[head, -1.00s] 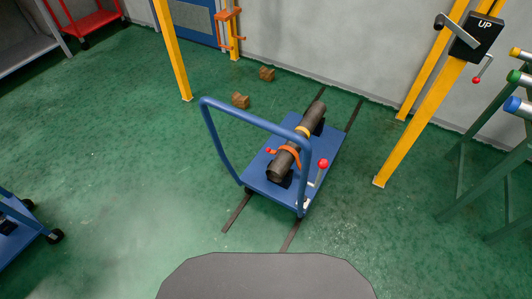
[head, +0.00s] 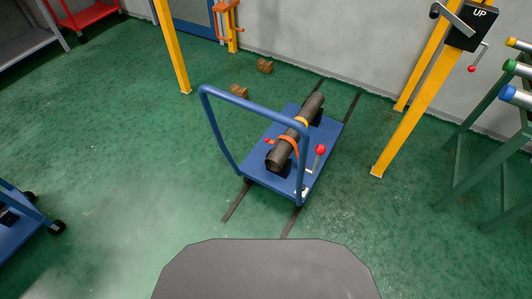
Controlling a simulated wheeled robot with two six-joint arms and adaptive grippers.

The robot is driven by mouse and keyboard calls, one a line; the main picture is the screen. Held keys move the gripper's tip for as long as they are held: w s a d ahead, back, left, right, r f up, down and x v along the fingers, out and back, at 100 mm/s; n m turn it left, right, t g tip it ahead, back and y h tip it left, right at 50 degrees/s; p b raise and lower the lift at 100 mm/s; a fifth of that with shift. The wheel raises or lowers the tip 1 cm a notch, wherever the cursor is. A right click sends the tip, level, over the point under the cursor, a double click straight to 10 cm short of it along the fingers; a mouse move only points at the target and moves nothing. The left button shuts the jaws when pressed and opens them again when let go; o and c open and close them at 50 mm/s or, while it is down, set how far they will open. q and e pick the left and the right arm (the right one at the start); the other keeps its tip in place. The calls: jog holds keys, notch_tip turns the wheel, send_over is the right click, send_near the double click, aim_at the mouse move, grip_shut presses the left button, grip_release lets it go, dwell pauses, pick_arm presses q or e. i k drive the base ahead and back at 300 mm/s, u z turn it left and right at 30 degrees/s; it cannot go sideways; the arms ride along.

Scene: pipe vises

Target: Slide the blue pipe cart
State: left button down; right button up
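The blue pipe cart (head: 327,147) stands on the green floor ahead of me, over two dark floor strips (head: 237,201). Its blue tube handle (head: 254,108) rises on the near left side. A dark pipe (head: 281,151) lies lengthwise on the deck, with an orange band (head: 289,142) and a yellow band (head: 301,121) around it. A lever with a red ball knob (head: 320,150) stands at the deck's right side. Neither of my grippers is in view.
Yellow posts (head: 404,134) stand right, one with a black "UP" box (head: 472,28). A green rack (head: 459,181) holds pipes far right. Two brown blocks (head: 265,66) lie behind the cart. Another blue cart (head: 22,226) is at lower left. Floor left of the handle is clear.

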aim_at(325, 131)
jog(key=u, duration=0.1)
jog(key=k, duration=0.95)
jog(key=z, duration=1)
jog(key=i, duration=0.9)
jog(key=u, duration=0.6)
jog(key=i, duration=0.6)
jog(key=u, duration=0.65)
